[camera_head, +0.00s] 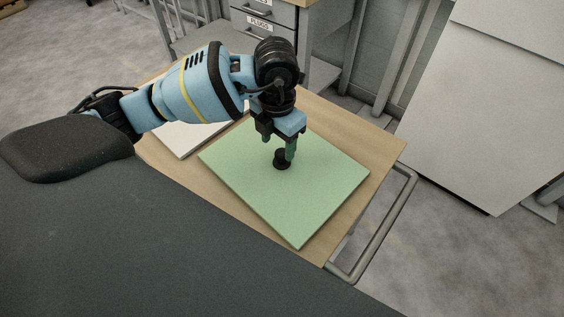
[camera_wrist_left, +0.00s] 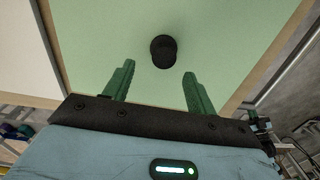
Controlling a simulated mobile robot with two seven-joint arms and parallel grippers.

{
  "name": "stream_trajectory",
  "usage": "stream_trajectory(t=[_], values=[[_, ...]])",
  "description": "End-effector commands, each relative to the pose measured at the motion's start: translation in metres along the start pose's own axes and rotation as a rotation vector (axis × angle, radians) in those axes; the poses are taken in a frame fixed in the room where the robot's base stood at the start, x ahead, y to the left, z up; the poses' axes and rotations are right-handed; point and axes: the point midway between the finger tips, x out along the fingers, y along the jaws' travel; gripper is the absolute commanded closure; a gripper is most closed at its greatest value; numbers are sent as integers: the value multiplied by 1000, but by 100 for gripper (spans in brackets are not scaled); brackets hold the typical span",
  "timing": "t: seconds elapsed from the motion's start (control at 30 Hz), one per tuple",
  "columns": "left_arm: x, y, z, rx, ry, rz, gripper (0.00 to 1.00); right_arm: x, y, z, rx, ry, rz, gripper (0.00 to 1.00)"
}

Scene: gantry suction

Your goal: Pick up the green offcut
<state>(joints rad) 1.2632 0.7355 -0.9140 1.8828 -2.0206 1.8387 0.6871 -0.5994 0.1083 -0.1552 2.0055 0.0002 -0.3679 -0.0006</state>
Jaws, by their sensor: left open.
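The green offcut (camera_head: 300,205) is a flat pale green panel lying on a wooden table top. A small black round knob-like piece (camera_head: 281,161) stands on the panel; it also shows in the left wrist view (camera_wrist_left: 163,50). My left gripper (camera_head: 287,152) points down over the panel, right by the black piece. In the left wrist view its two green fingers (camera_wrist_left: 157,80) are apart with nothing between them, and the black piece lies just beyond the tips. Whether the fingertips touch anything is unclear. My right gripper is not in view.
A white panel (camera_head: 188,138) lies on the wooden table (camera_head: 385,150) beside the green one, partly behind my arm. A metal rail (camera_head: 385,235) runs along the table's right side. Drawers (camera_head: 262,22) and a large white board (camera_head: 490,110) stand beyond.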

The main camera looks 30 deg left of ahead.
Motion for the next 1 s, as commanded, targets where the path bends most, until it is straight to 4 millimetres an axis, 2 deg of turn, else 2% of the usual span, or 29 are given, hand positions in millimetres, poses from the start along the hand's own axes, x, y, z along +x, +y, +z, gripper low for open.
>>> stream_trajectory(t=[0.17,0.5,0.8,1.0], values=[[6,-1,2,0,0,-1,44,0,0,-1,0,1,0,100],[48,-3,9,-1,0,0,44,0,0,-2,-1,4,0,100],[52,-4,9,1,-2,-1,44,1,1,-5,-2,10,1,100],[52,-4,9,1,-2,-1,68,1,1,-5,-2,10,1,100]])
